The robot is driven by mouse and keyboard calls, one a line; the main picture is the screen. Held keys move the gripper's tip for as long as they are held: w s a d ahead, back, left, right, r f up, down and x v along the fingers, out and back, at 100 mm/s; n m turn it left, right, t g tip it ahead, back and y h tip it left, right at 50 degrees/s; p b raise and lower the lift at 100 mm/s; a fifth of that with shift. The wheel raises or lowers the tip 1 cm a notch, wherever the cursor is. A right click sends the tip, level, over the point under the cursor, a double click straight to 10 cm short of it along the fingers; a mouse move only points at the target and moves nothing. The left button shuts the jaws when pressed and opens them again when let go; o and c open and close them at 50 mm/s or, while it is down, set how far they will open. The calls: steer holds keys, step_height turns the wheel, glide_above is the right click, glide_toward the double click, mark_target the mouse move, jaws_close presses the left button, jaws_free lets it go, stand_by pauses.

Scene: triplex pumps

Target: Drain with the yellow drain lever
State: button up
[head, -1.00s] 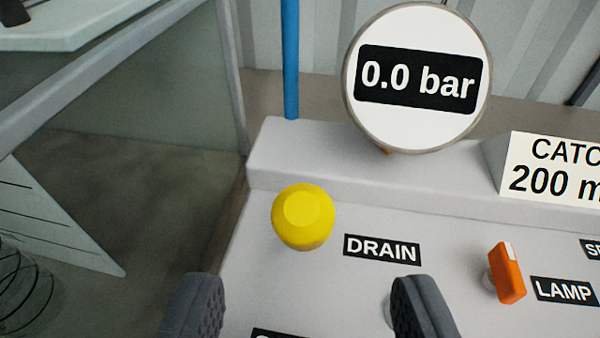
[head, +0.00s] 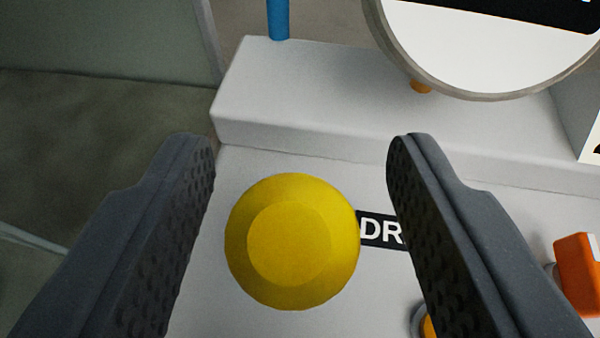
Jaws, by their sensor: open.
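The yellow drain lever (head: 292,242) shows in the head view as a round yellow knob seen end-on, standing out from the light grey panel. My gripper (head: 300,150) is open, with one dark finger on each side of the knob in the picture. A gap shows between the knob and each finger. I cannot tell how far the fingers reach along the lever. The black DRAIN label (head: 380,230) is right of the knob, partly hidden by the right finger.
An orange lamp switch (head: 578,272) is at the right edge. A yellow-orange part (head: 428,325) shows low beside the right finger. A round gauge (head: 480,60) stands behind on the grey ledge (head: 330,110), with a blue pipe (head: 278,18) to its left. The floor left of the panel is clear.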

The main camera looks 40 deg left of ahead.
steer(key=shift+d, duration=0.1)
jaws_close()
